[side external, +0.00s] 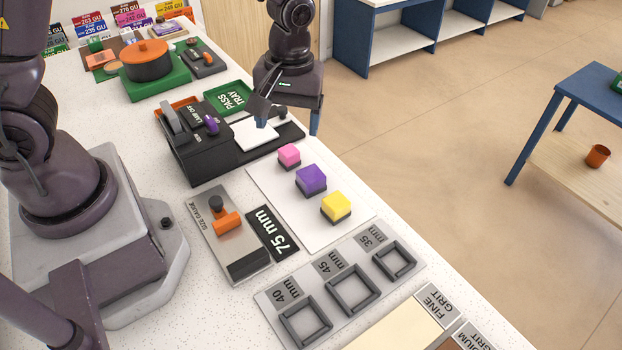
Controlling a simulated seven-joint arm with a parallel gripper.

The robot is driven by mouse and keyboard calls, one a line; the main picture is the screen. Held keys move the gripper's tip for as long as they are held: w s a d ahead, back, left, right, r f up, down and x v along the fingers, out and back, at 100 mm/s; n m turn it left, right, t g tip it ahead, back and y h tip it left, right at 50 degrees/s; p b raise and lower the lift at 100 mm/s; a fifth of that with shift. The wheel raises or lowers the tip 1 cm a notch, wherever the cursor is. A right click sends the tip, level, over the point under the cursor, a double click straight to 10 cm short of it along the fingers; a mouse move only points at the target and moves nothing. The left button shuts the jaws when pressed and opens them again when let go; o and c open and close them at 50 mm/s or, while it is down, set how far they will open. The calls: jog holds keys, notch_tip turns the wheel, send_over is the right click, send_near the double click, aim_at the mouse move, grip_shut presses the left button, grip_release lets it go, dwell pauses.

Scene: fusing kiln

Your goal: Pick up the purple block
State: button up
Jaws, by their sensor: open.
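The purple block (311,179) sits on a white panel (272,194) on the worktop, between a smaller pink block (289,154) and a yellow block (336,205). All three have dark lower parts. My gripper (288,122) is above and behind the blocks, near the black lamp box. Its blue-tipped fingers are spread apart with nothing between them. It is clear of the purple block.
A black device with a white plate (255,134) stands behind the blocks. A size gauge (225,240) and 75 mm plate (272,233) lie left. A grey board with square frames (265,298) lies in front. The worktop's edge is right of the blocks.

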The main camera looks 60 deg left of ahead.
aim_at(311, 173)
jog(key=w+f+n, duration=0.1)
jog(key=f+n, duration=0.1)
jog(key=f, duration=0.3)
jog(key=w+f+n, duration=0.1)
jog(key=f+n, duration=0.2)
jog(key=f, duration=0.2)
jog(key=w+f+n, duration=0.2)
jog(key=f+n, duration=0.1)
jog(key=f, duration=0.2)
jog(key=shift+d+f+t, duration=0.35)
jog(key=shift+t, duration=0.05)
jog(key=c, duration=1.1)
jog(key=shift+r, duration=0.15)
